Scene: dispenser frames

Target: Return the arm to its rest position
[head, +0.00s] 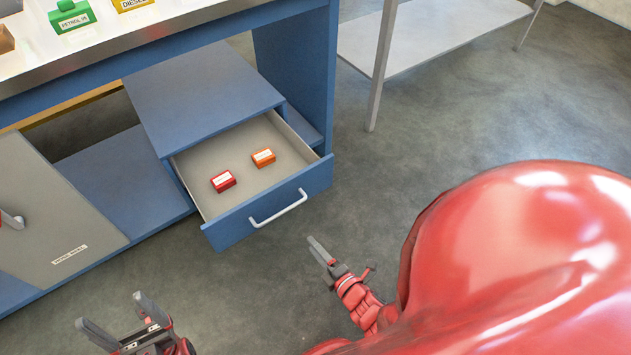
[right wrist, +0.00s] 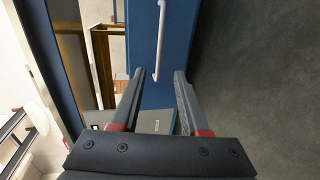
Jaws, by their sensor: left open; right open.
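My right gripper (head: 319,248) is out over the floor, in front of and apart from the open drawer (head: 226,234). Its two fingers are spread and empty in the right wrist view (right wrist: 159,74). The drawer's pale handle (head: 278,208) is to the left of and above it in the head view; the handle also shows ahead of the fingers in the right wrist view (right wrist: 159,40). My left gripper (head: 111,309) is low at the left, fingers apart, with nothing between them.
The drawer holds a red block (head: 223,181) and an orange block (head: 263,157). A labelled grey door panel (head: 75,225) stands at the left. Green (head: 73,16) and yellow items are on the counter. A grey shelf table (head: 430,35) is behind; open floor lies right of the drawer.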

